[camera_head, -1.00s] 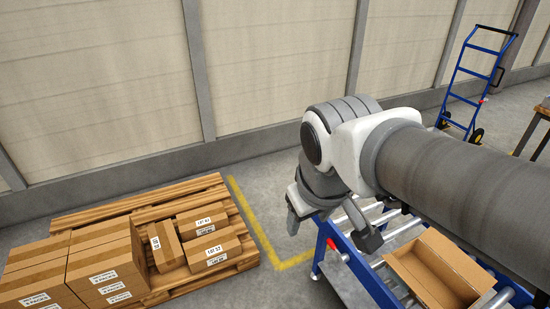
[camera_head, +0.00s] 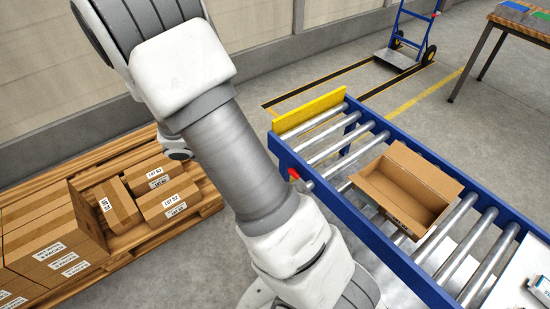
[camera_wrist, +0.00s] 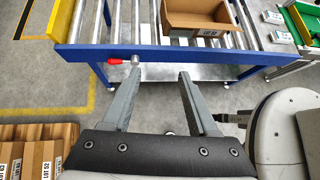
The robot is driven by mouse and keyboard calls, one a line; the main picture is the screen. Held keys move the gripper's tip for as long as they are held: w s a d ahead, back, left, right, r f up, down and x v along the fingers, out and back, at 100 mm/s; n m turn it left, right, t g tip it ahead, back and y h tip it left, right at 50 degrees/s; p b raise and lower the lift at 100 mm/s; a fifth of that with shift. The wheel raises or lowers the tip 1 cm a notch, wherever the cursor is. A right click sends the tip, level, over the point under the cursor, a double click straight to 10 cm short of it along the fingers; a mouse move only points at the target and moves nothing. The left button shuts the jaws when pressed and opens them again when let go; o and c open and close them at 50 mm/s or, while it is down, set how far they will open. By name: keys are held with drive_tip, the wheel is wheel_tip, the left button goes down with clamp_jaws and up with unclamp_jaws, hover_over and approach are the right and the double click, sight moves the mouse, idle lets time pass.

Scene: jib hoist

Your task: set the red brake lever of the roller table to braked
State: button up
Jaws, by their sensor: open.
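The red brake lever (camera_head: 294,174) sits on the near blue side rail of the roller table (camera_head: 380,234), close to the end with the yellow stop plate. In the wrist view the red lever (camera_wrist: 115,62) points left from a grey pivot on the blue rail. My gripper (camera_wrist: 158,74) is open and empty in the wrist view, its two fingers reaching toward the rail. The lever appears near the left fingertip, beyond it; whether they touch cannot be told, though they look apart. In the head view my arm hides the gripper.
An open cardboard box (camera_head: 405,188) stands on the rollers. A pallet (camera_head: 207,195) with several cartons lies at the left. A yellow plate (camera_head: 308,111) closes the table's far end. A blue hand truck (camera_head: 408,45) stands at the back.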

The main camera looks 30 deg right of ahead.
drive_tip(key=w+d+f+n+t+h+b, duration=0.2)
drive_tip(key=f+n+t+b, duration=0.2)
drive_tip(key=f+n, duration=0.95)
drive_tip(key=w+d+f+n+t+h+b, duration=0.35)
drive_tip(key=f+n, duration=0.55)
drive_tip(key=f, duration=0.9)
drive_tip(key=w+d+f+b, duration=0.1)
drive_tip(key=w+d+b, duration=0.2)
drive_tip(key=d, duration=0.4)
drive_tip(key=w+d+f+y+b, duration=0.1)
drive_tip(key=w+d+f+b, duration=0.1)
drive_tip(key=d, duration=0.5)
drive_tip(key=shift+w+d+f+t+b, duration=0.2)
drive_tip(key=shift+w+t+b, duration=0.3)
drive_tip(key=shift+w, duration=0.4)
drive_tip(key=shift+r, duration=0.1)
clamp_jaws()
